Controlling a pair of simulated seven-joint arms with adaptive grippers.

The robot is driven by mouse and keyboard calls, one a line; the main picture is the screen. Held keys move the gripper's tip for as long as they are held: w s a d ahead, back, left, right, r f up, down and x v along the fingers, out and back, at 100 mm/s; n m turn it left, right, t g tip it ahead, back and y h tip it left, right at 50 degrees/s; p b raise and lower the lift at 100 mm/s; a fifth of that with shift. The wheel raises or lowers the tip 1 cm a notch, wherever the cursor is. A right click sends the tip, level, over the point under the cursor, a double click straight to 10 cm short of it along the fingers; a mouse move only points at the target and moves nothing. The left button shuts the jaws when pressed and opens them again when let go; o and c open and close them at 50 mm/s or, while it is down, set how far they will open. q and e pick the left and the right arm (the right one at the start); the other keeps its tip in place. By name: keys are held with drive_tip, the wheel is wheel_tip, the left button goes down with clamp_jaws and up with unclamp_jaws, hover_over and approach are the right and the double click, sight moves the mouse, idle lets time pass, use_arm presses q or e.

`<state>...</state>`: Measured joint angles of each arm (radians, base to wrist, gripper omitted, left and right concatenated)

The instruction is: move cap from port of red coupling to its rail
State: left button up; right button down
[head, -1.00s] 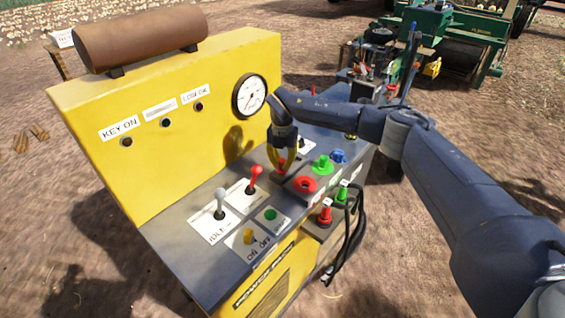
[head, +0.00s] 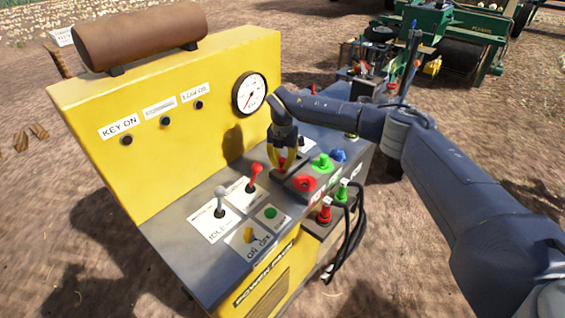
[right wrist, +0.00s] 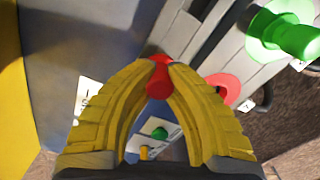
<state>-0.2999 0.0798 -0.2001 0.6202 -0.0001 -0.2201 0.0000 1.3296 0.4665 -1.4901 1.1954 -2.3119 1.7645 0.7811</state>
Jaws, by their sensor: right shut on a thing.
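The red cap (head: 284,162) is between the yellow fingertips of my right gripper (head: 285,166), which is shut on it. The cap also shows in the right wrist view (right wrist: 157,80), with a finger on each side. The red coupling (head: 304,183) is a red ring on the console top, just right of and nearer than the gripper; it shows in the right wrist view (right wrist: 222,88) partly behind a finger. The grey rail (right wrist: 182,38) runs close by the cap in the wrist view. Whether the cap touches it is not clear. My left gripper is not in view.
The green coupling (head: 322,163) and blue coupling (head: 338,156) stand beyond the red one. A red lever (head: 254,176) and grey lever (head: 220,204) stand to the left. Red and green hose fittings (head: 325,212) are on the console's side. The yellow panel (head: 190,140) rises behind.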

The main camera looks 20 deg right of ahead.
drive_tip(key=c, duration=0.9)
unclamp_jaws()
drive_tip(key=shift+r, duration=0.1)
drive_tip(key=shift+r, duration=3.4)
